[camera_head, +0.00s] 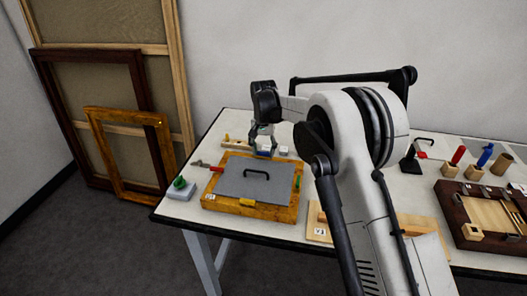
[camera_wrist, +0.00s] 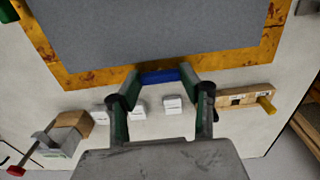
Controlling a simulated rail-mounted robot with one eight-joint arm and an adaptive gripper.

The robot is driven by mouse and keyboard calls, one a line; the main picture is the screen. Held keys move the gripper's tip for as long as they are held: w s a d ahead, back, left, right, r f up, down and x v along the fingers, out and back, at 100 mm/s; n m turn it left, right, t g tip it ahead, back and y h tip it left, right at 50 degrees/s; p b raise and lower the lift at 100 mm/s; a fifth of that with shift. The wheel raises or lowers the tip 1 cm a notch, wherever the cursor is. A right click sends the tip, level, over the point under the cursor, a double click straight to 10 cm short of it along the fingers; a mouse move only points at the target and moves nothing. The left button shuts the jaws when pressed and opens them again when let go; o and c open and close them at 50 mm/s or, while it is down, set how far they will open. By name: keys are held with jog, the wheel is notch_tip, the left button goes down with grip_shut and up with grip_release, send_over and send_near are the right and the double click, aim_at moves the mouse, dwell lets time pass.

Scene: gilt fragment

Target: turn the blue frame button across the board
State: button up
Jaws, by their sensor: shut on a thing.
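The gilt frame (camera_head: 222,212) lies flat on the table with a grey board (camera_head: 240,182) inside it; a black handle (camera_head: 256,174) stands on the board. The blue frame button (camera_wrist: 160,76) sits on the far side of the frame, lengthwise along the board's edge in the wrist view. It also shows small in the head view (camera_head: 264,154). My gripper (camera_wrist: 161,76) is shut on the blue button, one fingertip at each end. Whether the button overlaps the board is hard to tell. A yellow button (camera_head: 247,202) and a green button (camera_head: 297,183) are on other sides.
White blocks (camera_wrist: 172,105) and a wooden piece with a yellow peg (camera_wrist: 237,100) lie close behind the frame. A dark wooden tray (camera_head: 462,226) is at the right. My arm covers the table's middle.

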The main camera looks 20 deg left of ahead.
jog(key=n+b, duration=0.3)
jog(key=n, duration=0.1)
jog(key=shift+f, duration=0.15)
jog(key=n+b, duration=0.2)
jog(key=n, duration=0.2)
jog(key=shift+n, duration=0.3)
jog(key=n+b, duration=0.1)
jog(key=n, duration=0.3)
jog(key=shift+b, duration=0.35)
jog(key=n+b, duration=0.1)
jog(key=n, duration=0.4)
jog(key=o, duration=1.2)
jog(key=shift+c, duration=0.2)
jog(key=shift+r, duration=0.2)
